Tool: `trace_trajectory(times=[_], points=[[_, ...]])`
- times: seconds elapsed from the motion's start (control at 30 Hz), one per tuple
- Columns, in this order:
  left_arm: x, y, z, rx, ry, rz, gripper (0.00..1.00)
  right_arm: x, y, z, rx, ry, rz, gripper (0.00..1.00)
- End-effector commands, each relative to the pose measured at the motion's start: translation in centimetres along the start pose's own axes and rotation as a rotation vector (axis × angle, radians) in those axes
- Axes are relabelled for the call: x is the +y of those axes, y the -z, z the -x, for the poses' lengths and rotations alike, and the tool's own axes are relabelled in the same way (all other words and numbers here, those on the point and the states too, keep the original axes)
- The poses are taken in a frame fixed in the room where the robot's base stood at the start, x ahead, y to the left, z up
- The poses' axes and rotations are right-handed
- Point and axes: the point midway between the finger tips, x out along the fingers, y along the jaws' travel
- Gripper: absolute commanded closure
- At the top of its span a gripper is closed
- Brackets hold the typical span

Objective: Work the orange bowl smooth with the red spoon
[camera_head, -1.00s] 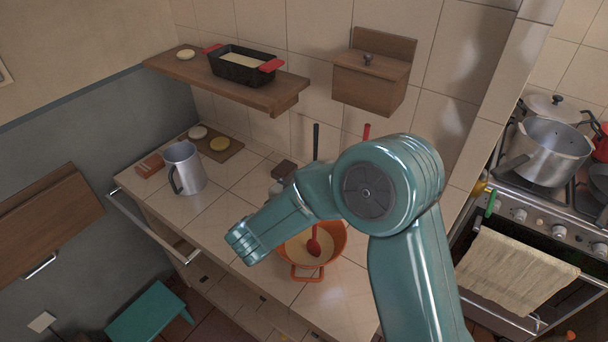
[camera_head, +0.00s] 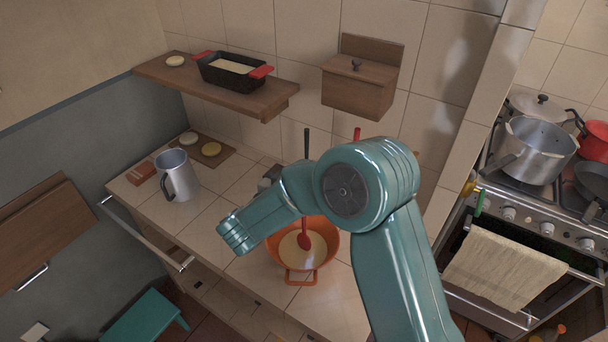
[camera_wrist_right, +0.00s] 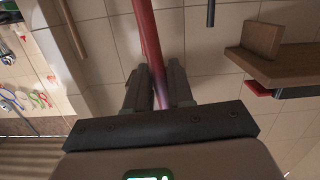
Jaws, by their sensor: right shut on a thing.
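The orange bowl (camera_head: 301,275) sits on the tiled counter with a pale, creamy content in it. The red spoon (camera_head: 304,241) dips its head into this content, and its handle rises behind my teal right arm, its red tip showing above the arm. In the right wrist view my right gripper (camera_wrist_right: 159,88) is shut around the red spoon's handle (camera_wrist_right: 147,35), which passes between the two fingers. In the head view the arm hides this gripper and the middle of the handle. My left gripper is in neither current view.
A grey metal jug (camera_head: 177,176) stands left of the bowl, near a board (camera_head: 214,156) with round items. A dark handle (camera_head: 307,140) rises behind the arm. A shelf (camera_head: 265,105) with a black loaf tin (camera_head: 231,78) overhangs the back. The stove (camera_head: 520,210) is right.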

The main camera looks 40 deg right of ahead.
Motion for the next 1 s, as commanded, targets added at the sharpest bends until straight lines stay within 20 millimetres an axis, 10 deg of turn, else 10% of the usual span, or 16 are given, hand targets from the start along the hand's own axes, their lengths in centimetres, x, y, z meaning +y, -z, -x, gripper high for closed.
trace_trajectory(times=[1.0], points=[[0.9,-0.1,2.5,0.000,0.000,0.000,0.50,0.0,7.9,0.0,0.001,0.000,-0.002,1.00]])
